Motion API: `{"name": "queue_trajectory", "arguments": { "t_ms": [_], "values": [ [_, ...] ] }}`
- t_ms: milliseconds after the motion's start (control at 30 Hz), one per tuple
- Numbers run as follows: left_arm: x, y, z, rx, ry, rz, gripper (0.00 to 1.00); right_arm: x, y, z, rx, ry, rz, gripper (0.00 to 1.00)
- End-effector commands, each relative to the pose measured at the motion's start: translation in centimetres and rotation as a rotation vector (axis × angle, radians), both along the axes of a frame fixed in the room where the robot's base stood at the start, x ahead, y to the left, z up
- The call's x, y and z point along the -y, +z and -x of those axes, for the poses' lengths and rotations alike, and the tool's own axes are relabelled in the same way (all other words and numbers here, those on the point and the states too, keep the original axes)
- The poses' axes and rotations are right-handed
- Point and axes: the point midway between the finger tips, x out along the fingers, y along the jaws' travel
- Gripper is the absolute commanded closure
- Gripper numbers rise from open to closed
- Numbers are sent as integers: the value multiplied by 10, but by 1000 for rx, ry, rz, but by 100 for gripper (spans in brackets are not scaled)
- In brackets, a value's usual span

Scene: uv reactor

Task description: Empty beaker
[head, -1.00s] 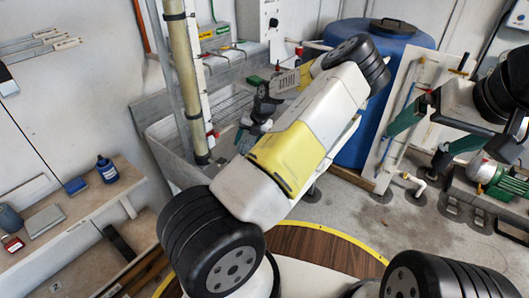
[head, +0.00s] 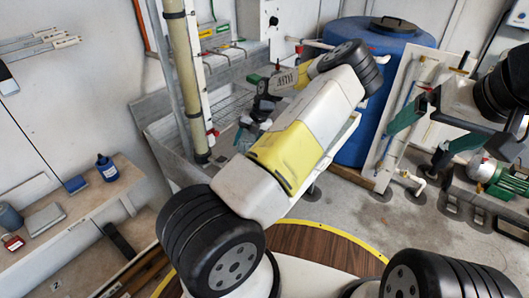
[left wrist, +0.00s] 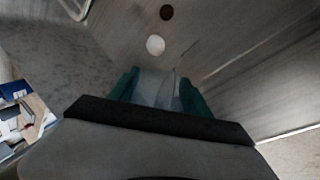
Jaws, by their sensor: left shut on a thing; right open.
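A clear beaker (left wrist: 155,87) shows in the left wrist view between the green fingers of my left gripper (left wrist: 158,92), which is shut on it. Whether it holds liquid, and how far it is tilted, I cannot tell. In the head view my left gripper (head: 252,132) is partly hidden behind my own forearm and hangs over the grey metal trough (head: 172,160); the beaker cannot be made out clearly there. My right gripper (head: 414,147) is open and empty at the right, in front of the white pipe panel.
A blue barrel (head: 372,110) stands behind my left forearm. A vertical pipe (head: 186,90) rises at the trough's left. A wooden shelf (head: 75,215) at the left holds a blue bottle (head: 107,168) and a red padlock (head: 13,242). A green pump (head: 497,178) stands far right.

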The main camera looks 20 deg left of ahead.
Motion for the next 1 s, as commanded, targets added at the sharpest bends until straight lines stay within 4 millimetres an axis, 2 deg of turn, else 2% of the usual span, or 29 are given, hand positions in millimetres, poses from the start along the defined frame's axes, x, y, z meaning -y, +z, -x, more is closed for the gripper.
{"name": "queue_trajectory", "arguments": {
  "t_ms": [333, 500, 900, 1000],
  "values": [
    [1, -9, 0, -45, -2, 10, 85, 0, 0, 0, 0, 0, 0, 0],
    [0, -20, -1, -101, -1, 26, 85, 0, 0, 0, 0, 0, 0, 0],
    [-3, -102, -8, -330, -3, 89, 85, 0, 0, 0, 0, 0, 0, 0],
    [0, -90, -8, -302, 0, 82, 85, 0, 0, 0, 0, 0, 0, 0]
  ]
}}
